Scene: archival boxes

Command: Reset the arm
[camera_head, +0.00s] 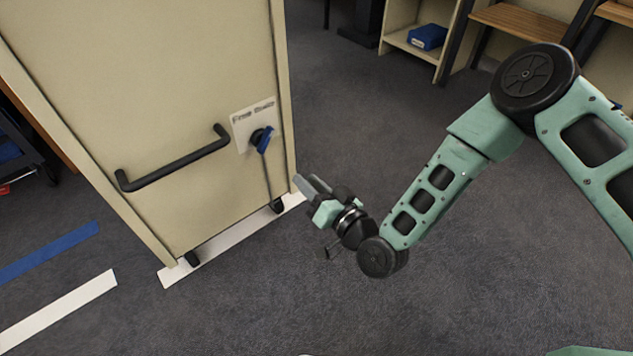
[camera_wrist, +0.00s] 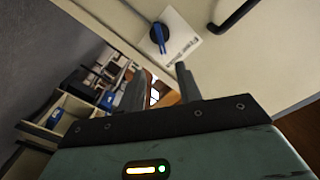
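My arm stretches in from the right in the head view, bent at the elbow. My gripper (camera_head: 307,184) is at its end, beside the lower right edge of a beige cabinet (camera_head: 150,90). In the wrist view, the two fingers of my gripper (camera_wrist: 160,85) stand apart with nothing visible between them. The cabinet has a black bar handle (camera_head: 175,160) and a blue knob (camera_head: 263,138) on a white label plate (camera_head: 252,122). The blue knob also shows beyond the fingers in the wrist view (camera_wrist: 158,36); the gripper appears clear of it.
White tape (camera_head: 230,240) lies along the cabinet's base. A blue strip (camera_head: 50,252) and a white strip (camera_head: 60,310) mark the floor at left. A shelf with a blue box (camera_head: 427,37) stands at the back right. Open grey carpet (camera_head: 300,300) lies in front.

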